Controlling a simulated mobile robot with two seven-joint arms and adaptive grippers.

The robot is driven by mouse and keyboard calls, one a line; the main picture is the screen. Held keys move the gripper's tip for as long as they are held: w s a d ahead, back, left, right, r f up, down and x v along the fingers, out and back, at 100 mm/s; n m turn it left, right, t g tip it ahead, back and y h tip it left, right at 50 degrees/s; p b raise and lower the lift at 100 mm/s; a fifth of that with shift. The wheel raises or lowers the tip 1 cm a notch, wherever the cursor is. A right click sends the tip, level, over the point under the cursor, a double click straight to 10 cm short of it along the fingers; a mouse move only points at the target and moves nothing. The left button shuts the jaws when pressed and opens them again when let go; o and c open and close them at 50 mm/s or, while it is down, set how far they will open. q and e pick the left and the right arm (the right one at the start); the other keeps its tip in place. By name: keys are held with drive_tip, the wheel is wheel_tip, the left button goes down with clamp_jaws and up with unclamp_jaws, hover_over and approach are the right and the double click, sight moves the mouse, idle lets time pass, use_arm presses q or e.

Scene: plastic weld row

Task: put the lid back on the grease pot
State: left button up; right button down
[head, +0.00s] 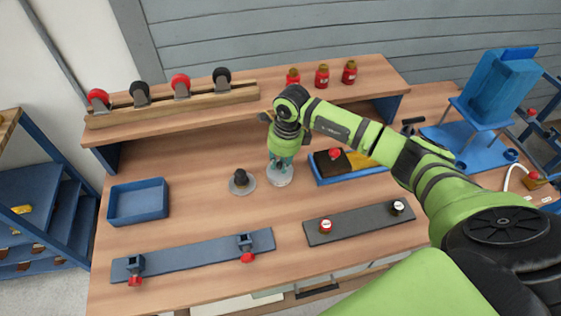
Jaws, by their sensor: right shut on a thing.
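My right gripper (281,163) points down over the middle of the table, its fingers shut on the top of a pale round piece (280,178) that looks like the lid. The fingers hide its grip point, and I cannot tell whether a pot is under it or whether it touches the table. Just to its left stands a dark knob-like piece on a round grey disc (243,188); I cannot tell whether this is part of the grease pot. My left gripper is not in view.
A blue tray (138,217) is at left. Red jars (322,76) stand on the rear shelf.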

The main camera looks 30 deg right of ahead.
drive_tip(key=c, duration=1)
unclamp_jaws()
drive_tip(key=shift+c, duration=0.2)
drive_tip(key=shift+o, duration=0.4)
drive_tip(key=o, duration=0.4)
drive_tip(key=shift+r, duration=0.1)
drive_tip(key=shift+r+p, duration=2.25)
drive_tip(key=shift+r, duration=1.15)
